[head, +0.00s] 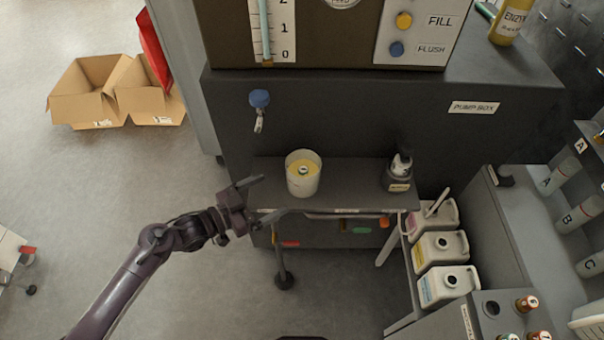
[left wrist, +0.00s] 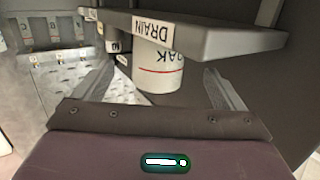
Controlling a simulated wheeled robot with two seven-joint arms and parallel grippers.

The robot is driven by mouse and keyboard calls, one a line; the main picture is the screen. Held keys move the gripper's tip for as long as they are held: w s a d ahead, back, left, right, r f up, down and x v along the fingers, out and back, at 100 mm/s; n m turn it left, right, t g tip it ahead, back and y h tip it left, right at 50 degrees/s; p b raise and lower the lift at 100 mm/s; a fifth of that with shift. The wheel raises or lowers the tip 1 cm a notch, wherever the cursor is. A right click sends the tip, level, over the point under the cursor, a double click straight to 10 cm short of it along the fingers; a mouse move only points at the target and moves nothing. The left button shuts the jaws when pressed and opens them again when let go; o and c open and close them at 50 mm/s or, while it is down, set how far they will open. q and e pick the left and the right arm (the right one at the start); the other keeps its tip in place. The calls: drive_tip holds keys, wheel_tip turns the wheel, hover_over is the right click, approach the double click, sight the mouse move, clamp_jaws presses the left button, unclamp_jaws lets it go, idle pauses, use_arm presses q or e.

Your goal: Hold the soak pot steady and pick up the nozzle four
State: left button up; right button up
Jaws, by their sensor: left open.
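The soak pot (head: 302,184) is a white cup with yellow liquid, standing upright on the dark shelf. A small metallic piece with a dark centre (head: 303,171) shows inside it; I cannot read a number on it, so I cannot tell whether it is nozzle four. My left gripper (head: 262,199) is open and empty just left of the pot, its fingers pointing toward it and apart from it. In the left wrist view the picture is inverted, and the pot (left wrist: 158,72), with a red line and part of its label, shows beyond and between the spread fingers. My right gripper is not in view.
A dark bottle (head: 398,174) stands on the shelf (head: 345,178) right of the pot. A blue-handled tap (head: 259,99) is on the wall above left. Coloured pieces hang below the shelf edge. White jugs (head: 440,247) stand lower right. Cardboard boxes (head: 100,103) lie on the open floor at left.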

sight(290, 185)
use_arm(q)
drive_tip(key=shift+w+d+f+b, duration=0.1)
drive_tip(key=shift+w+d+b, duration=0.15)
drive_tip(key=shift+d+b, duration=0.15)
drive_tip(key=b+x, duration=0.3)
drive_tip(key=x, duration=0.4)
drive_tip(key=shift+w+d, duration=0.2)
drive_tip(key=shift+d, duration=0.15)
drive_tip(key=shift+w+d+b, duration=0.35)
drive_tip(key=shift+d, duration=0.1)
drive_tip(key=c, duration=0.6)
